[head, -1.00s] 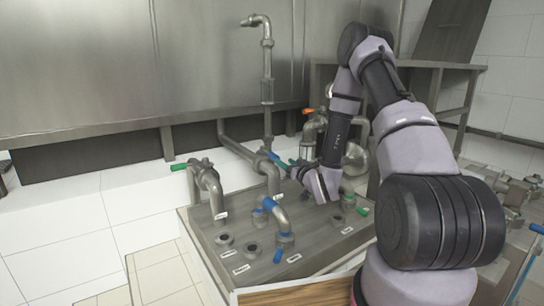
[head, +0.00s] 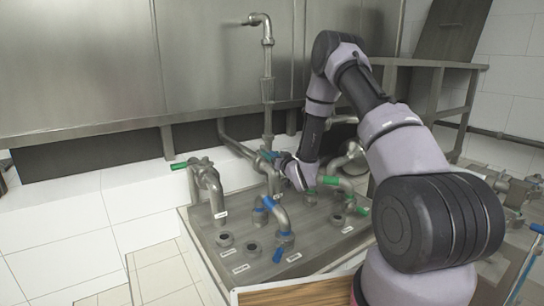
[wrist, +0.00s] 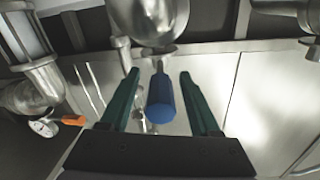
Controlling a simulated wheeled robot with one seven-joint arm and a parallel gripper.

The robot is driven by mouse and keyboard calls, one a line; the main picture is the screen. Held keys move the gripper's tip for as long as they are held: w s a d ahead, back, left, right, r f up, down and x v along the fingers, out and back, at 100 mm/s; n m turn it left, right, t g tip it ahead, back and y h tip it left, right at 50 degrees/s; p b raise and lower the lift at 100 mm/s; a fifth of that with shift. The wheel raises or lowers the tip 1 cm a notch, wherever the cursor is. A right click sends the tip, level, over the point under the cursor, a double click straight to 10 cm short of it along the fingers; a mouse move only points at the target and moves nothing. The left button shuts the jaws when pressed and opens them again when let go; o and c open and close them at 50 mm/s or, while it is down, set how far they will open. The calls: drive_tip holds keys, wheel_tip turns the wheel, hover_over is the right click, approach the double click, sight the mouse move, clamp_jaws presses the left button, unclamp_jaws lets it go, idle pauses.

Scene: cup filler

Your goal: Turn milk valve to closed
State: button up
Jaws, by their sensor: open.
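My gripper (wrist: 159,76) is open, its two dark green fingers pointing ahead in the wrist view. A blue valve handle (wrist: 161,103) on a metal pipe lies between the fingers, with a gap on either side. In the head view my gripper (head: 278,156) is at the upright pipe behind the bench, by a blue handle (head: 267,154), partly covered by my wrist. I cannot read which valve is labelled milk.
A metal bench (head: 330,222) carries capped ports and pipes. Another blue-handled pipe (head: 268,202) and green handles (head: 338,181) stand near. A green handle (head: 179,166) is at left. An orange handle (wrist: 72,120) and a gauge (wrist: 45,127) are at left in the wrist view.

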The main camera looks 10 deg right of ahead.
clamp_jaws()
idle(1.4)
